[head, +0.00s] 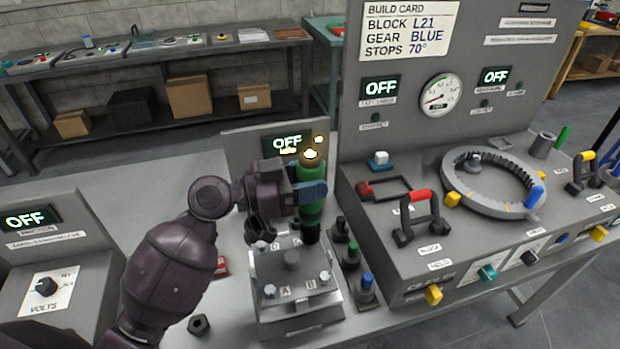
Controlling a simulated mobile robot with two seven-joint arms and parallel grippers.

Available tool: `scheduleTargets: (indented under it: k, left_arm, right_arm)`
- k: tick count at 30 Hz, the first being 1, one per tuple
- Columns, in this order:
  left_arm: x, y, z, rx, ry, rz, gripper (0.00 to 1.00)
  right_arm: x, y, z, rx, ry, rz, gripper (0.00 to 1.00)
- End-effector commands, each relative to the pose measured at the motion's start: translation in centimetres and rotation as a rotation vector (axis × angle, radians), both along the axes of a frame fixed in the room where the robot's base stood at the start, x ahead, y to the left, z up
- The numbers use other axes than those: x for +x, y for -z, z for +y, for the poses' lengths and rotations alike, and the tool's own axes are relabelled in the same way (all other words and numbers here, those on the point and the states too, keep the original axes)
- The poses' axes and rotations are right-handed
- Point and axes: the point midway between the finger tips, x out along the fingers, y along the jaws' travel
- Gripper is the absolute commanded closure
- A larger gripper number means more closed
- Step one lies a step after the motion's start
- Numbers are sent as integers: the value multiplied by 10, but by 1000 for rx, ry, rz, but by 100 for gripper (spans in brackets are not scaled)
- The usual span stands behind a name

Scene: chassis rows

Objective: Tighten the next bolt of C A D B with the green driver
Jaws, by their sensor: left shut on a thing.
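The green driver (311,176) stands roughly upright in my left gripper (311,192), which is shut on it. Bright spots glow at its top. Its dark lower end is over the back right corner of a grey metal block (292,315). I cannot tell whether it touches a bolt there. The block's top has front labels A (285,291) and B (310,284), with a bolt (270,291) beside A and another bolt (325,277) beside B. A further bolt (259,246) is at the back left. The back labels are partly hidden or too small to read. My right gripper is out of view.
A rack (351,288) with blue-topped and green-topped pieces stands close right of the block. A grey console (390,240) with a ring gear (470,205) and red handle (421,197) fills the right. A hex nut (199,325) lies front left. A voltage box (48,260) stands left.

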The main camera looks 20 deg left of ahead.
Motion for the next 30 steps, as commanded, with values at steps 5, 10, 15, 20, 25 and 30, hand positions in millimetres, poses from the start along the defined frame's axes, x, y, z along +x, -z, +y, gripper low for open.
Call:
scheduleTargets:
  k: [5,10,15,20,25,30]
  left_arm:
    - [0,1,0,1,0,-1,100]
    - [0,0,0,0,0,-1,100]
    - [0,0,0,0,0,-1,100]
    - [0,1,0,0,0,-1,100]
    - [0,1,0,-1,-1,-1,100]
    - [0,2,0,-1,-1,-1,100]
  right_arm:
    - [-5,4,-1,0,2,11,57]
    - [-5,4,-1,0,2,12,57]
    - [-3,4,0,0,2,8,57]
    - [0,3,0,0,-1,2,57]
    - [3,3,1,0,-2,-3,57]
    - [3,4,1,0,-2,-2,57]
